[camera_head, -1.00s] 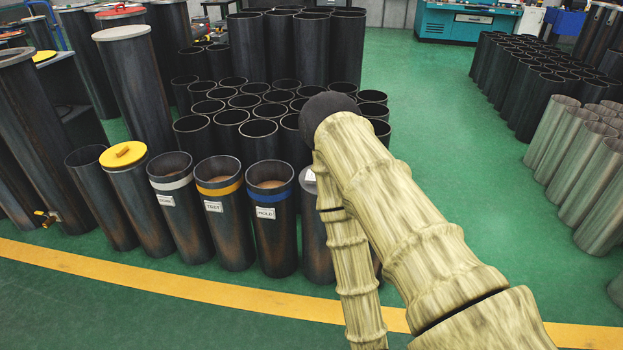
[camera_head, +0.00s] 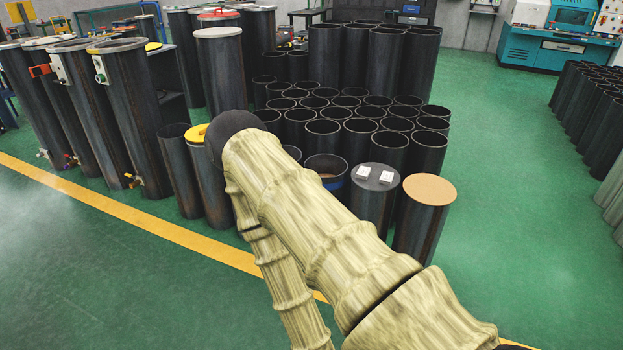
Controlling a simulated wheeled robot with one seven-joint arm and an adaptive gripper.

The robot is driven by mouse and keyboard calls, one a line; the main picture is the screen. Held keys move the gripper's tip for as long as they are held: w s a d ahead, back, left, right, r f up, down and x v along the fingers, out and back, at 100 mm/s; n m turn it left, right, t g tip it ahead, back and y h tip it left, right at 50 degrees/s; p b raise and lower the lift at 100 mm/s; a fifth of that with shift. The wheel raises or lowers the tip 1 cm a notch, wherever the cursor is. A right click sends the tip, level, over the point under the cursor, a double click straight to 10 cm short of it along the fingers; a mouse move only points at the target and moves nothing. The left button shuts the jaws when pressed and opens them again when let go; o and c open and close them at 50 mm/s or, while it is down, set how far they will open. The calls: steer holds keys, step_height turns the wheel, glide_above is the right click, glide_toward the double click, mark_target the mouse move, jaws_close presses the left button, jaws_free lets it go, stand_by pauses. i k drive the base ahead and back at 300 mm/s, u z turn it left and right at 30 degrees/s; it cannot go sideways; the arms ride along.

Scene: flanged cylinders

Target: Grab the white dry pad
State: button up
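Two small white pads lie side by side on the dark grey lid (camera_head: 371,190) of a black cylinder, right of my arm. They are the left white pad (camera_head: 362,172) and the right white pad (camera_head: 387,176). Each has a tiny mark that is too small to read, so I cannot tell which is dry. My arm, in a pale sleeve, crosses the middle of the view to the left of them. My gripper is not in view.
A tan-topped cylinder (camera_head: 429,190) stands just right of the grey lid. A blue-banded open cylinder (camera_head: 327,172) is left of it, partly behind my arm. Open black tubes (camera_head: 345,115) crowd behind. Green floor (camera_head: 500,230) is clear at right. My arm hides part of the front row.

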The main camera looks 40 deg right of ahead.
mark_target(363, 173)
steer(key=u, duration=0.2)
steer(key=i, duration=0.85)
steer(key=z, duration=0.45)
steer(key=i, duration=1.15)
steer(key=z, duration=0.85)
